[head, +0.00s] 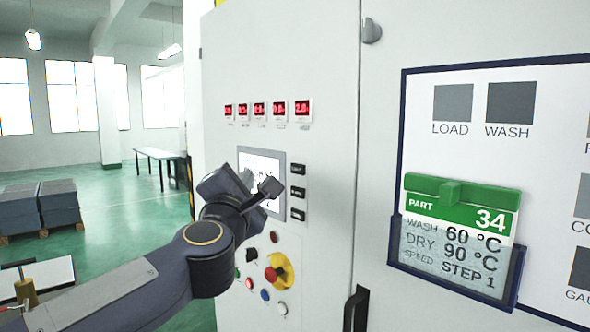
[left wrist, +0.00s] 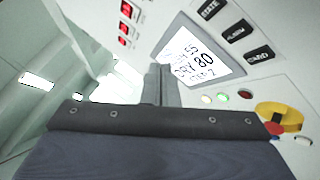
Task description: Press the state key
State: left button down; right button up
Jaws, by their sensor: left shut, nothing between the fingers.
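The state key (head: 298,168) is the top of three black keys right of the screen on the white cabinet. In the left wrist view the key marked STATE (left wrist: 210,9) is at the top edge, above the ALARM key (left wrist: 236,32) and the CARD key (left wrist: 260,54). My left gripper (head: 271,187) is shut and empty in front of the screen (head: 273,158), left of the keys, and hides part of it. In the left wrist view its fingertips (left wrist: 160,70) are beside the screen (left wrist: 197,58), which reads 55, 80 and STEP 2. My right gripper is out of view.
Red displays (head: 259,109) sit above the screen. A red emergency knob on a yellow base (head: 283,272) and small buttons are below. A green-topped card (head: 461,205) reading 60 °C, 90 °C, STEP 1 hangs right. A black handle (head: 356,308) stands out at the bottom.

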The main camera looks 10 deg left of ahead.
aim_at(291, 165)
pick_arm(q)
jog(key=shift+d, duration=0.1)
jog(key=shift+w+d+p, duration=0.35)
jog(key=shift+w+d, duration=0.55)
jog(key=shift+w, duration=0.25)
jog(key=shift+w+d+p, duration=0.3)
jog(key=shift+w+d, duration=0.55)
jog(key=shift+w, duration=0.35)
jog(key=shift+w+d+p, duration=0.35)
jog(key=shift+w+d, duration=0.55)
jog(key=shift+w, duration=0.25)
jog(key=shift+w+d, duration=0.1)
jog(key=shift+w+d, duration=0.2)
jog(key=shift+w+d, duration=0.2)
jog(key=shift+w, duration=0.1)
jog(key=shift+s+a, duration=0.1)
dwell(0.5)
jog(key=shift+s+a, duration=0.35)
jog(key=shift+s, duration=0.2)
